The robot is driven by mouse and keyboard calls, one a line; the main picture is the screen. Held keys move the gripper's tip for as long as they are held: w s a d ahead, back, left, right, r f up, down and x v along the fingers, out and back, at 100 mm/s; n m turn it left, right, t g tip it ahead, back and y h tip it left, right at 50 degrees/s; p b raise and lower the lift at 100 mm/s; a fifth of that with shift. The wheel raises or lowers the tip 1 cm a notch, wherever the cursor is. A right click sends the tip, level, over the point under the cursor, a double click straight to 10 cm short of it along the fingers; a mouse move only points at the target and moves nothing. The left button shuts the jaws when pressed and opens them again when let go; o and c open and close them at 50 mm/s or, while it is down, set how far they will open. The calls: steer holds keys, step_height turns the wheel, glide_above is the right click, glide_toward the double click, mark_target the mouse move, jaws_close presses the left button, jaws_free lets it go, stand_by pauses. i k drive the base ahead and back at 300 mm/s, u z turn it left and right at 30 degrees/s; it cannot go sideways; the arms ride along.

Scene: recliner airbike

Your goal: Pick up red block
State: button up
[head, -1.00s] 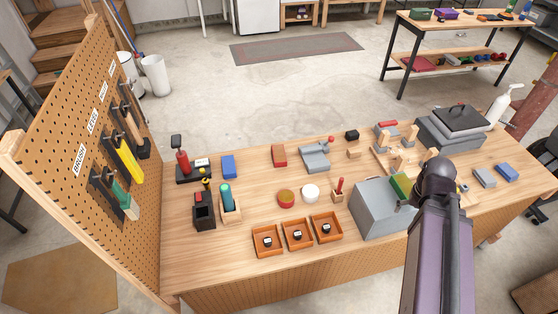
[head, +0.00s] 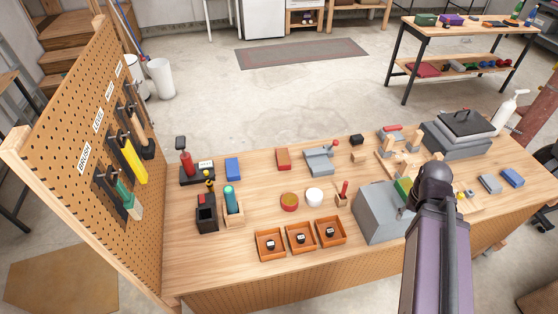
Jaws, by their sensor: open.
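A red block (head: 283,159) lies on the wooden workbench (head: 262,189), near its back edge and left of the middle. It is clear on all sides, with a blue block to its left and a grey part to its right. My arm reaches up from the bottom right, over the front of the bench beside the grey box. Its dark rounded joint covers part of the bench there. My gripper does not show in the head view. Nothing is seen touching the red block.
A blue block (head: 232,169) and a grey stepped part (head: 319,161) flank the red block. A grey box (head: 378,213) stands beside my arm. Orange trays (head: 270,245) line the front edge. A tool pegboard (head: 75,130) rises at the left. Bench around the red block is bare.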

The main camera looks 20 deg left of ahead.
mark_target(283, 159)
steer(key=u, duration=1)
steer(key=k, duration=1)
steer(key=z, duration=0.45)
steer(key=i, duration=0.9)
steer(key=u, duration=0.05)
